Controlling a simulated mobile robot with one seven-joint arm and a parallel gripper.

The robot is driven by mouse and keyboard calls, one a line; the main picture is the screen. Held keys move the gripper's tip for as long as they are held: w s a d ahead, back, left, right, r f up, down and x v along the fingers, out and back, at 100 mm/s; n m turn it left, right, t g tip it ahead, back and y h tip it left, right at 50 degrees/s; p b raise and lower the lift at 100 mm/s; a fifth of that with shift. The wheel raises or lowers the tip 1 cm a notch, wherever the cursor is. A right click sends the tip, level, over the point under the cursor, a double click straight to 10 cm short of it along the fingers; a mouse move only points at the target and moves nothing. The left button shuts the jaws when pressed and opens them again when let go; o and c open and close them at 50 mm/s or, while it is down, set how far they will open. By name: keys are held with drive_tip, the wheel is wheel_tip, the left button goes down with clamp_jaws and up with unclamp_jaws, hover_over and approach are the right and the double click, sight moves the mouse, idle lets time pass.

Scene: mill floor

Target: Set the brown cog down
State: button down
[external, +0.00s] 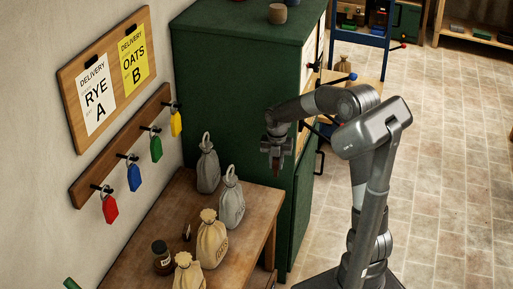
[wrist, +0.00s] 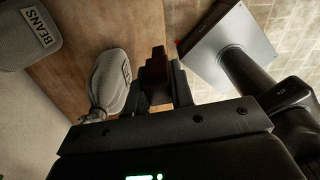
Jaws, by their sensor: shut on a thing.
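My gripper (external: 276,166) is above the right part of the wooden table, near the green cabinet. In the wrist view my gripper (wrist: 158,78) is shut on the brown cog (wrist: 154,72), which sits between the two fingers. The cog's full outline is hidden by the fingers. In the external view the cog shows only as a small reddish-brown patch. The wooden table (external: 158,215) lies below and to the left of my gripper. The gap between cog and table top cannot be told exactly.
Grey sacks (external: 230,203) and tan sacks (external: 211,240) stand on the table, beside a dark jar (external: 162,258). A grey sack (wrist: 109,82) lies close left of the fingers in the wrist view. The green cabinet (external: 235,75) stands behind. Coloured tags hang from wall hooks.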

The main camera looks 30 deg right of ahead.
wheel_tip(320, 180, up, 12)
drive_tip(key=shift+f, duration=0.1)
drive_tip(key=w+a+m, duration=0.1)
drive_tip(key=w+a, duration=0.3)
drive_tip(key=a, duration=1)
drive_tip(key=w+a+m, duration=0.1)
drive_tip(key=w+a, duration=0.3)
drive_tip(key=a, duration=1.1)
wheel_tip(320, 180, down, 28)
drive_tip(key=shift+s+d+f, duration=0.1)
drive_tip(key=shift+d+f, duration=0.05)
drive_tip(key=shift+f, duration=0.1)
drive_tip(key=shift+f, duration=0.15)
drive_tip(key=c, duration=1.3)
unclamp_jaws()
drive_tip(key=shift+o, duration=0.2)
wheel_tip(320, 180, up, 12)
drive_tip(key=shift+r, duration=0.2)
